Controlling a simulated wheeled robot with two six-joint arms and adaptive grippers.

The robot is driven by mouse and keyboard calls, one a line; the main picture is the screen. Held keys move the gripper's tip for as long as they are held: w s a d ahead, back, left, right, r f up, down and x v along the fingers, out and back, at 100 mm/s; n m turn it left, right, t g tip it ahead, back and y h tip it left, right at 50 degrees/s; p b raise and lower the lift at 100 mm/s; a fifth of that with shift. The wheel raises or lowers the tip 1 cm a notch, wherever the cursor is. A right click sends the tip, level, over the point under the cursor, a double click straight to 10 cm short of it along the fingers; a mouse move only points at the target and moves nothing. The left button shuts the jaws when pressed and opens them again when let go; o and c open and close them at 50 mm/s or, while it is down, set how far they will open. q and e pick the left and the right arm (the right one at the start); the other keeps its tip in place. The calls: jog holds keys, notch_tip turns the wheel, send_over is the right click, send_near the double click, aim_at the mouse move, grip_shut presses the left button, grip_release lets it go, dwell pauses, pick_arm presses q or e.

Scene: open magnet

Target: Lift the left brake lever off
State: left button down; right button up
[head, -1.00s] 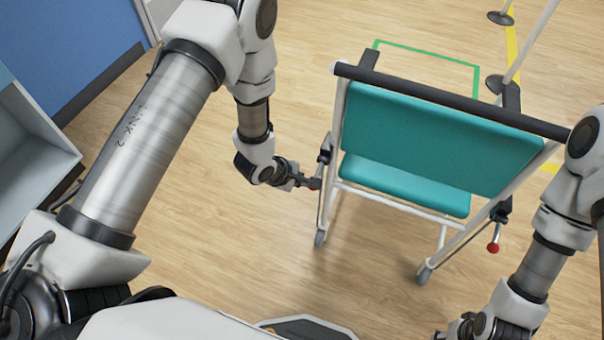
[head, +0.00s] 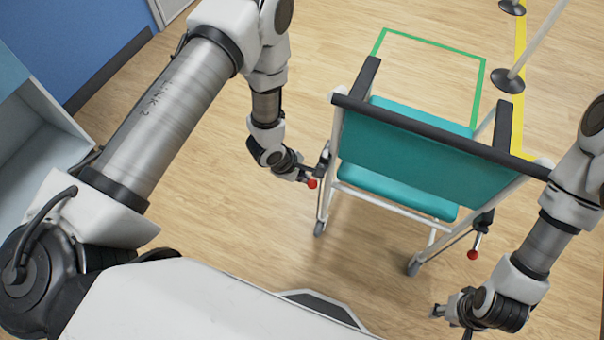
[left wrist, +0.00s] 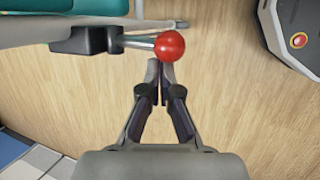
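A wheeled chair with a teal back (head: 425,155) stands ahead of me. Its left brake lever ends in a red ball knob (head: 312,184), beside the left frame tube. In the left wrist view the red knob (left wrist: 170,45) sits on a metal rod from a black bracket (left wrist: 85,41). My left gripper (head: 303,178) is at this knob; its fingers (left wrist: 160,66) are drawn together, with the knob just past their tips and not between them. The right brake lever has a red knob (head: 472,254) hanging low. My right gripper (head: 437,312) is apart from it; its fingers are unclear.
A green floor outline (head: 430,42) lies beyond the chair. Posts with round dark bases (head: 508,80) stand by a yellow line at the back right. A blue panel (head: 70,40) and a pale cabinet (head: 40,140) are at left. The floor between chair and my base is clear.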

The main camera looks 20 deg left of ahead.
pick_arm(q)
jog(key=shift+r+p, duration=0.8)
jog(key=shift+p, duration=0.05)
pick_arm(e)
jog(key=shift+r, duration=0.9)
pick_arm(q)
jog(key=shift+a, duration=0.1)
